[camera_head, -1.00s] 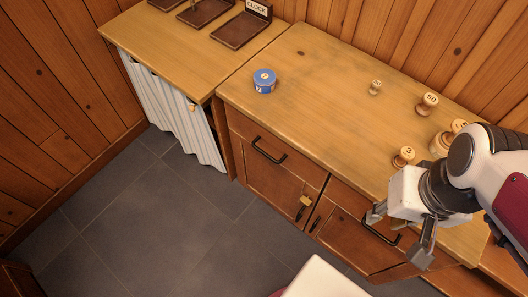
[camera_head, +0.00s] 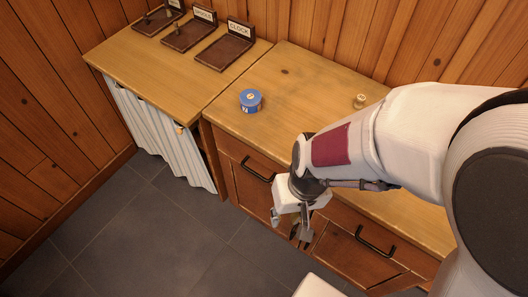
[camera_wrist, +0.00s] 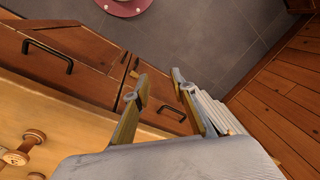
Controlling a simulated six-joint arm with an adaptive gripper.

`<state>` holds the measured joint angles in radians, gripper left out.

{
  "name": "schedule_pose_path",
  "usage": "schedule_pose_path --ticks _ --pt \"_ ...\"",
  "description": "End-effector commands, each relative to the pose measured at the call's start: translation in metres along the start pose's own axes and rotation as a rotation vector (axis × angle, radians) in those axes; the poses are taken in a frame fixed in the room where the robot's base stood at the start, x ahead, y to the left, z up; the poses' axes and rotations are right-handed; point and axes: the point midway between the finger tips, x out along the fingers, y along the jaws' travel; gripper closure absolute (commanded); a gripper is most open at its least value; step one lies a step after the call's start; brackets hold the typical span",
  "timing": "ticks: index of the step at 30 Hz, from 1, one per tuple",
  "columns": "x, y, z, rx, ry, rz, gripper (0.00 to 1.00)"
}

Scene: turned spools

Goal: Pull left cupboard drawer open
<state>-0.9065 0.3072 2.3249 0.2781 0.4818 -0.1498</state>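The left cupboard drawer (camera_head: 232,152) has a brown wooden front with a black bar handle (camera_head: 259,170). It looks shut, flush under the worktop. My gripper (camera_head: 289,228) is just right of this handle and in front of the cupboard in the head view. In the wrist view my gripper (camera_wrist: 167,84) is open, its two fingers spread and empty. The left drawer's dark handle (camera_wrist: 174,108) shows beyond and between the fingers, apart from them. My arm hides part of the cupboard front in the head view.
The right drawer's black handle (camera_head: 375,241) is to the right. A blue tin (camera_head: 250,100) and a wooden spool (camera_head: 360,101) stand on the worktop. Labelled brown trays (camera_head: 224,52) lie on the left counter, above a striped curtain (camera_head: 165,130).

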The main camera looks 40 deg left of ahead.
Motion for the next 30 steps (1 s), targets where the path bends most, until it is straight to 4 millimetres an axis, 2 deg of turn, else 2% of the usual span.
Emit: schedule_pose_path --ticks 1,15,30 --pt "0.012 -0.007 -0.002 -0.021 -0.004 0.000 0.75" --pt "0.107 -0.062 -0.026 -0.183 0.041 0.026 0.75" --pt "0.210 -0.097 -0.036 -0.375 0.148 0.131 0.75"
